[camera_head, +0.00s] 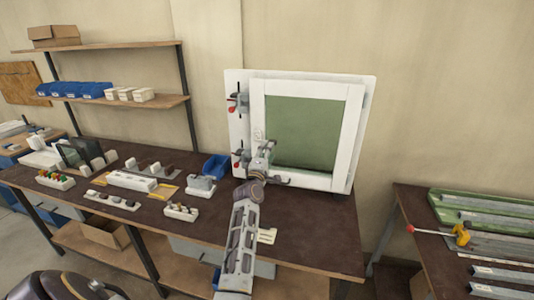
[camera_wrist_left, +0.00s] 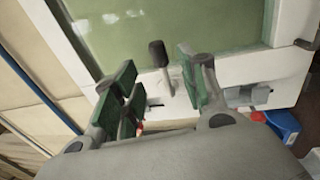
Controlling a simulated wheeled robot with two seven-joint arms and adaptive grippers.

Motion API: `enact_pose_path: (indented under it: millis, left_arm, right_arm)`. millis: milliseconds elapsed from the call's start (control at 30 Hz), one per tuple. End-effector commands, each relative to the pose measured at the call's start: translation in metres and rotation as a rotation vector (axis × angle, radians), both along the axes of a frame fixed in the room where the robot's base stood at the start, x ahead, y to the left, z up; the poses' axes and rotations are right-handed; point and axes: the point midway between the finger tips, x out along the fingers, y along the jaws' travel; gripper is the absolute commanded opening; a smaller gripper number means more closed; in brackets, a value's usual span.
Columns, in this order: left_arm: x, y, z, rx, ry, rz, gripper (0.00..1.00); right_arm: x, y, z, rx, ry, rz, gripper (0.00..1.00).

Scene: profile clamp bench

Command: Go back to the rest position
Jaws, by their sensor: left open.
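My left gripper (camera_head: 264,152) is in front of the lower left part of a white framed panel (camera_head: 353,130) with a green pane (camera_head: 300,132). In the left wrist view the gripper (camera_wrist_left: 158,85) is open, its green-padded fingers apart. A black-ended handle (camera_wrist_left: 158,54) shows in the gap between them; I cannot tell how far beyond the fingertips it is. An upper clamp with a red tip (camera_head: 233,104) sits on the frame's left side. A lower clamp (camera_head: 241,156) is beside my gripper and partly hidden by it. My right gripper is not in view.
The dark bench (camera_head: 310,235) holds small parts racks (camera_head: 181,211) and a blue bin (camera_head: 216,167) left of my arm. A shelf (camera_head: 120,101) stands behind. A second table (camera_head: 425,240) with metal profiles and a yellow clamp (camera_head: 461,235) is at the right.

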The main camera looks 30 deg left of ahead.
Motion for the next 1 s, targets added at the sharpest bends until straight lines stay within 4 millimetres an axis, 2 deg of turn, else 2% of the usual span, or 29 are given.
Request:
enact_pose_path:
  millis: [367,533,767,1000]
  left_arm:
    - [0.0,-0.001,-0.001,0.004,0.003,-0.001,0.42]
    - [-0.005,-0.008,-0.009,0.054,0.049,-0.021,0.42]
    - [-0.024,-0.038,-0.044,0.236,0.218,-0.103,0.42]
    - [-0.061,-0.078,-0.094,0.485,0.441,-0.231,0.42]
  right_arm:
    - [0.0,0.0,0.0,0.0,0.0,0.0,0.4]
    - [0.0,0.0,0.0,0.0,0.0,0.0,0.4]
    - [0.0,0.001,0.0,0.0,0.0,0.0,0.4]
    - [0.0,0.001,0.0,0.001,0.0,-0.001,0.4]
